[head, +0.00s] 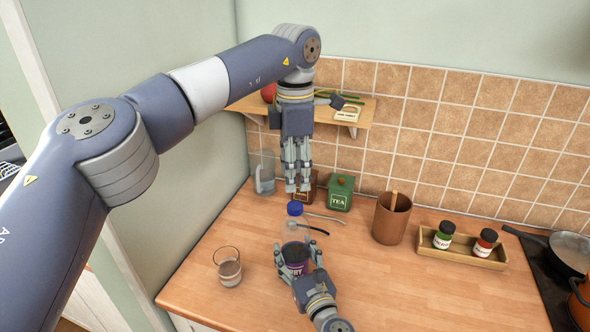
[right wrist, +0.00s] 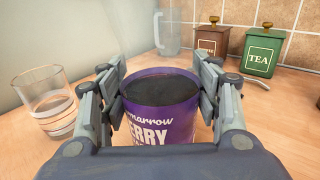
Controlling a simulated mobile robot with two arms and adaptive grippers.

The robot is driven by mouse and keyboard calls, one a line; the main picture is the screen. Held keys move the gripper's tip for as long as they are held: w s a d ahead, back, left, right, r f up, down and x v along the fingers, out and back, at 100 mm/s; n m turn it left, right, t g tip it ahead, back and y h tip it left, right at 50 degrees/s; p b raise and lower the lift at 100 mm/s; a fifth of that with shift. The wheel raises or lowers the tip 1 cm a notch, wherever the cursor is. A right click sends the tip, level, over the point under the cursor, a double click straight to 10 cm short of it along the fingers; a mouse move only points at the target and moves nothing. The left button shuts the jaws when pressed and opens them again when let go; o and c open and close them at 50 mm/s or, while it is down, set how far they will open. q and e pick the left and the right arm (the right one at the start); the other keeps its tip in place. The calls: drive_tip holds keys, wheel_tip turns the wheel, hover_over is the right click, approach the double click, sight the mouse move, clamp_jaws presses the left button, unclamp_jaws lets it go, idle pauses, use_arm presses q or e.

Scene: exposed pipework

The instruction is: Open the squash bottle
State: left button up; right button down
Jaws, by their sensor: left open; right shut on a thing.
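The squash bottle stands upright on the wooden worktop, with a blue cap (head: 294,208), a clear upper part and a purple label (right wrist: 160,122). Dark liquid shows inside at label height in the right wrist view. My right gripper (head: 294,258) is shut around the labelled body, with fingers on both sides. The cap is out of the right wrist view. My left gripper (head: 297,188) points straight down just above the cap, its fingers open. A small gap seems to separate its fingertips from the cap, though exact contact is hard to tell.
A glass (head: 228,268) stands left of the bottle. Behind are a clear jug (head: 265,180), a brown canister (right wrist: 211,38) and a green tea canister (head: 340,193). A utensil pot (head: 392,220) and a jar tray (head: 462,258) are right. The front right worktop is clear.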

sight(295, 205)
use_arm(q)
drive_tip(key=m, duration=0.5)
drive_tip(key=shift+m, duration=0.3)
drive_tip(key=m, duration=1)
drive_tip(key=shift+m, duration=0.3)
drive_tip(key=m, duration=0.7)
drive_tip(key=shift+f, duration=4)
drive_tip(key=shift+c, duration=0.4)
